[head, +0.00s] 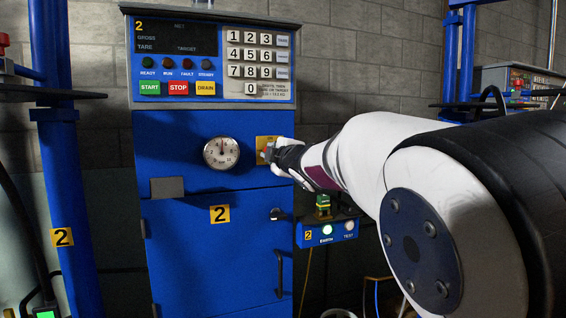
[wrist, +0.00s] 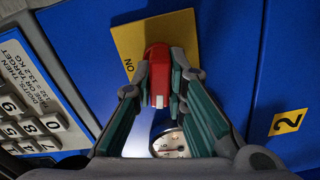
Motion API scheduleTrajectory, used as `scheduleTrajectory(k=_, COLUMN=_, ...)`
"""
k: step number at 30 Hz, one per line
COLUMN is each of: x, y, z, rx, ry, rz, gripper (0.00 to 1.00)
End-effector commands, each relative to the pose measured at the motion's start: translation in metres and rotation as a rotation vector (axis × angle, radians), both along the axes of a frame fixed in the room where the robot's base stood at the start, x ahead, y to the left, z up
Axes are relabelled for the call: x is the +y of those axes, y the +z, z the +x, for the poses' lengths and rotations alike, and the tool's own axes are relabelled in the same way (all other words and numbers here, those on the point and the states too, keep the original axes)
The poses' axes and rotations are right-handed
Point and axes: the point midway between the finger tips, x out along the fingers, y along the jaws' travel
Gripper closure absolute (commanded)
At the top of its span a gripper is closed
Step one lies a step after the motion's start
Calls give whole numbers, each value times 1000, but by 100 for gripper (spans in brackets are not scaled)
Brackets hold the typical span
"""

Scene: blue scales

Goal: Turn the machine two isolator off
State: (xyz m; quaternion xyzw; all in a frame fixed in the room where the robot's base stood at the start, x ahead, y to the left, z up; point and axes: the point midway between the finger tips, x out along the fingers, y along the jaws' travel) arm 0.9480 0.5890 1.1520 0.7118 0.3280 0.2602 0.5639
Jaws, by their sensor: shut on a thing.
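The machine two isolator has a red handle (wrist: 158,73) on a yellow plate (wrist: 127,45) in the wrist view. The word ON is on the plate to the left of the handle. A white mark shows at the handle's lower end, on the side of the dial. The yellow plate also shows in the head view (head: 262,142), right of the dial; the red handle is hidden there. My gripper (wrist: 161,82) has one finger on each side of the handle and is shut on it. In the head view, my gripper (head: 268,155) is at the plate.
The blue machine two cabinet (head: 180,240) carries a round dial (head: 221,153) left of the plate and a keypad panel (head: 258,62) above. An earth test box (head: 330,232) is below my arm. A blue post (head: 66,170) stands at left.

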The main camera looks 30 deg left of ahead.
Motion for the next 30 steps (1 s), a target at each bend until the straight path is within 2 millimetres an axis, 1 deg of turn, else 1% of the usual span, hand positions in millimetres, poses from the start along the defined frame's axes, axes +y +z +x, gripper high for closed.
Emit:
scheduleTrajectory(k=6, x=1, y=-3, z=0, rx=-104, ry=1, rz=-88, gripper=100)
scheduleTrajectory(k=12, x=1, y=-3, z=-1, rx=-159, ry=1, rz=-137, gripper=100)
scheduleTrajectory(k=30, x=1, y=-3, z=-1, rx=-188, ry=2, rz=-162, gripper=100)
